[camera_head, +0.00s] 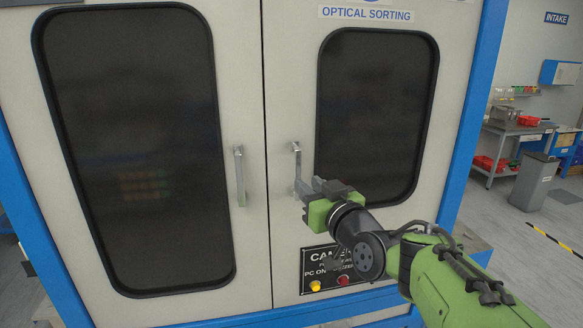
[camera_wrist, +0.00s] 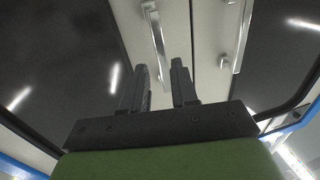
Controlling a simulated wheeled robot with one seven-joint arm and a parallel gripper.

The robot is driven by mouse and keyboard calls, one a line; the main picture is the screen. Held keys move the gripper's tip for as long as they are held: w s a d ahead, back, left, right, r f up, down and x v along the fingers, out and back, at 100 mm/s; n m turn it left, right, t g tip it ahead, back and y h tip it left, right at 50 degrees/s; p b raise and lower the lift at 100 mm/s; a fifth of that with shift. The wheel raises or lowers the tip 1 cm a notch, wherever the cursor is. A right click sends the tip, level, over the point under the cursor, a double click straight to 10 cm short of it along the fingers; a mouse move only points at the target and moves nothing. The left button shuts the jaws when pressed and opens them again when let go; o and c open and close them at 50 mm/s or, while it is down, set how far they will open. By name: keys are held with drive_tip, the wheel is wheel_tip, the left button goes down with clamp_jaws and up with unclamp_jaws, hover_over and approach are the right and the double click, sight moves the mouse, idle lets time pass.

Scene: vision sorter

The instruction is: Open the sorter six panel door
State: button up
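The sorter (camera_head: 284,225) is a pale cabinet with a blue frame and two dark-windowed doors. The left door (camera_head: 243,90) and the right door (camera_head: 290,90) meet at a vertical seam and look shut. The left door has a metal bar handle (camera_head: 239,175); the right door has a similar handle (camera_head: 297,165). My gripper (camera_head: 304,191) is at the lower end of the right door's handle. In the wrist view its two fingers stand apart, with a handle (camera_wrist: 155,35) seen in line with the gap. Contact cannot be told. The other handle (camera_wrist: 236,40) is to the right there.
A black label plate (camera_head: 318,283) with a yellow button and a red button is below the right door's window. A workbench (camera_head: 512,128) and a grey bin (camera_head: 535,182) stand at the far right. Open floor shows at the right.

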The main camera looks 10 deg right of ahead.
sight(298, 176)
drive_tip(key=w, duration=0.1)
drive_tip(key=w+p, duration=0.1)
drive_tip(key=w, duration=0.1)
drive_tip(key=w+a, duration=0.1)
drive_tip(key=w, duration=0.1)
drive_tip(key=shift+a+r, duration=0.1)
drive_tip(key=shift+r, duration=0.15)
drive_tip(key=shift+w+a+f, duration=0.1)
drive_tip(key=shift+w+f, duration=0.05)
drive_tip(key=shift+w, duration=0.45)
drive_tip(key=shift+s, duration=0.15)
clamp_jaws()
